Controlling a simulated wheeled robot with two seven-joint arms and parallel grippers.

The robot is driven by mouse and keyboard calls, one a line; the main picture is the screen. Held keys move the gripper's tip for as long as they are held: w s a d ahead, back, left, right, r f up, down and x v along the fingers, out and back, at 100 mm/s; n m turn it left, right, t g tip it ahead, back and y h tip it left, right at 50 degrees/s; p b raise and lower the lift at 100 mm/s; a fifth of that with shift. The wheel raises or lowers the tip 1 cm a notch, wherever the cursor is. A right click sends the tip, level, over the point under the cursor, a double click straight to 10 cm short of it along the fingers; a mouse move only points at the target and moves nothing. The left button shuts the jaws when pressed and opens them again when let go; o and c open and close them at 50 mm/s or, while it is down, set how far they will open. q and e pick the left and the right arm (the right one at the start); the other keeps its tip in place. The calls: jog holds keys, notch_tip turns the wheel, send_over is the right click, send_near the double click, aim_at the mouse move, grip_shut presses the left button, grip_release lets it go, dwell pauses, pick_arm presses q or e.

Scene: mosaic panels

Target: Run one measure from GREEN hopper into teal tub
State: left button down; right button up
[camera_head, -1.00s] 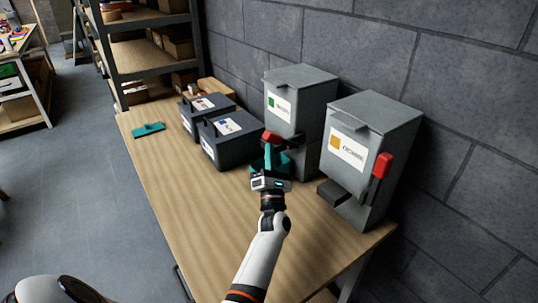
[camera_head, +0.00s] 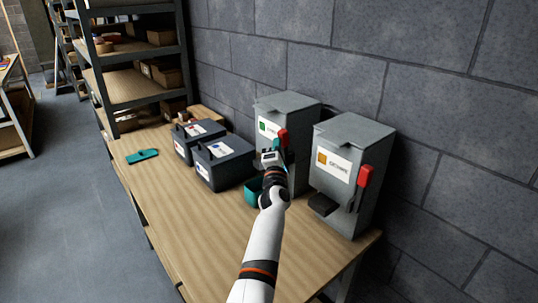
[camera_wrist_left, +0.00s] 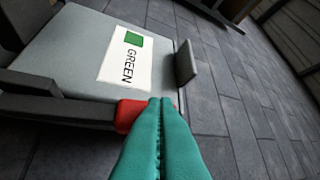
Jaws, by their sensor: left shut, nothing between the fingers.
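The grey GREEN hopper (camera_head: 268,150) stands on the bench against the wall. Its label, a green square with the word GREEN, shows large in the left wrist view (camera_wrist_left: 122,57). Its red-ended lever (camera_head: 282,138) stands upright at the hopper's right side. My left gripper (camera_head: 278,151) is in front of the hopper, its teal fingers shut and empty. In the left wrist view the fingertips (camera_wrist_left: 160,103) overlap the red lever end (camera_wrist_left: 130,113); I cannot tell whether they touch. The teal tub (camera_head: 252,191) sits low in front of the hopper, partly hidden by my arm. My right gripper is out of view.
A second grey hopper (camera_head: 345,165) with an orange label and upright red lever stands to the right. Two dark lidded boxes (camera_head: 222,168) stand left of the GREEN hopper. A flat teal object (camera_head: 142,155) lies at the bench's left edge. The bench front (camera_head: 200,235) is clear.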

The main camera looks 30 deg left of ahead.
pick_arm(q)
jog(key=shift+w+d+r, duration=0.1)
jog(key=shift+w+d, duration=0.05)
jog(key=shift+w, duration=0.3)
jog(key=shift+w+d+r, duration=0.1)
jog(key=shift+w+d, duration=0.05)
jog(key=shift+w, duration=0.3)
jog(key=shift+w+d+r+b, duration=0.15)
jog(key=shift+w+r+b, duration=0.1)
jog(key=shift+b, duration=0.2)
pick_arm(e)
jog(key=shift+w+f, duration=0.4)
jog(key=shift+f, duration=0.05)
pick_arm(q)
jog(key=shift+r, duration=0.1)
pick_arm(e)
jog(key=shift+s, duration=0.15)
